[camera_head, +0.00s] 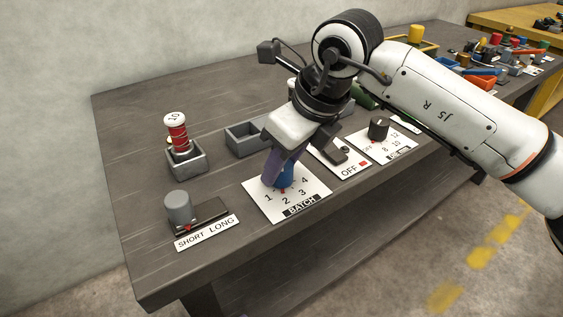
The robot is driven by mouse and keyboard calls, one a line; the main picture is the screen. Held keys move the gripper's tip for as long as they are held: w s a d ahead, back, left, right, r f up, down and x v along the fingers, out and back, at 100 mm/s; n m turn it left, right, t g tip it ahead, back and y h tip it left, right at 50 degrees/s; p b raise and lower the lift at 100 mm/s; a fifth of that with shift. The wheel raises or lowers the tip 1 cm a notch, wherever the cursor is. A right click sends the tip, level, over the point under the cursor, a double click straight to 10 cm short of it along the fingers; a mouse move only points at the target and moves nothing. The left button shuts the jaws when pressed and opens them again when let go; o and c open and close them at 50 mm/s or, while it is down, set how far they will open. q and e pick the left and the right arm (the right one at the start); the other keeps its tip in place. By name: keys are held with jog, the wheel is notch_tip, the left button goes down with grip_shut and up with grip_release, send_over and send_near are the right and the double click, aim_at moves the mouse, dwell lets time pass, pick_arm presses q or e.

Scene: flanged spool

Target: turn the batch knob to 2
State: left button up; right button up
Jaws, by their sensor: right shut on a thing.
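The blue batch knob (285,174) stands on the white BATCH plate (265,206), which carries the numbers 1, 2, 3 and 4. My right gripper (281,168) comes down from above and is shut on the knob, hiding its upper part and some of the plate behind it. A small red mark shows at the knob's front foot, close above the number 2; I cannot tell its exact alignment. My left gripper is not in view.
A grey SHORT LONG knob (179,208) stands to the left. Behind it, a red spool (176,133) sits in a grey holder. To the right are the OFF plate (349,169) and a black dial (378,128).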

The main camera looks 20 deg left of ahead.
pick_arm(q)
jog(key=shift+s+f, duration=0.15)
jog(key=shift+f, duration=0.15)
pick_arm(e)
jog(key=shift+r+n, duration=0.1)
jog(key=shift+n, duration=0.4)
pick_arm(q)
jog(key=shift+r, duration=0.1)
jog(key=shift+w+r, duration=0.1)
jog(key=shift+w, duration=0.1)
pick_arm(e)
jog(key=o, duration=1)
jog(key=shift+o, duration=0.2)
pick_arm(q)
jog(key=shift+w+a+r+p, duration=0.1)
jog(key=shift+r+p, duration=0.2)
jog(key=shift+p, duration=0.3)
pick_arm(e)
jog(key=v, duration=1)
jog(key=shift+w+d, duration=0.2)
jog(key=shift+a, duration=0.1)
